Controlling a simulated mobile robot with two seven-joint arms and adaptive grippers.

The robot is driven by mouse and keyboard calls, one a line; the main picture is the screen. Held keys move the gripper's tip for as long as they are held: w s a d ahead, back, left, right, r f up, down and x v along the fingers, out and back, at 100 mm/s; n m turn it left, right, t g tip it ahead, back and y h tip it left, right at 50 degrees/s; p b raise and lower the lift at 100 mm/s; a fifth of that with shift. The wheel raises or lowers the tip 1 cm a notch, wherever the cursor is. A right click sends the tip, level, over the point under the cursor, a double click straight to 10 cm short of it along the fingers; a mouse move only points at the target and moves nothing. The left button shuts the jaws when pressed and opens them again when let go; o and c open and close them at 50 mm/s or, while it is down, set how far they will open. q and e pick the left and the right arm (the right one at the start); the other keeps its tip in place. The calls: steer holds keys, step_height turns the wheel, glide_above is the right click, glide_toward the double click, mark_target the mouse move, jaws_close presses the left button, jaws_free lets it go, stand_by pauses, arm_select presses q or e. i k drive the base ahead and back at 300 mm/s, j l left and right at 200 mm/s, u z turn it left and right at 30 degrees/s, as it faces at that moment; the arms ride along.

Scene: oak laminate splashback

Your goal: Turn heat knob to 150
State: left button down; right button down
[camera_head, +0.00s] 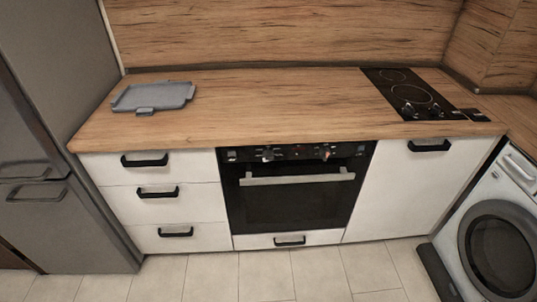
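The oven (292,195) is built into the counter front at the middle. Its door is shut, with a light bar handle (297,177) across the top. Several knobs sit on the dark control panel (295,153) above the door, one near the left (268,155) and one near the right (326,153). The markings are too small to read, so I cannot tell which is the heat knob or where it points. The cooktop (410,93) also has small knobs near its front. Neither gripper is in view.
A grey tray (152,97) lies on the left of the wooden worktop (270,100). Drawers with black handles flank the oven on the left. A grey fridge (60,170) stands left, a washing machine (499,240) right. The tiled floor (265,272) in front is clear.

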mark_target(324, 153)
steer(key=i+l+u, duration=0.1)
steer(key=l+u, duration=0.15)
steer(key=i+l+u, duration=0.1)
steer(key=l+u, duration=0.15)
steer(key=l, duration=0.15)
steer(key=l+u, duration=0.2)
steer(key=l, duration=0.15)
steer(key=i, duration=0.05)
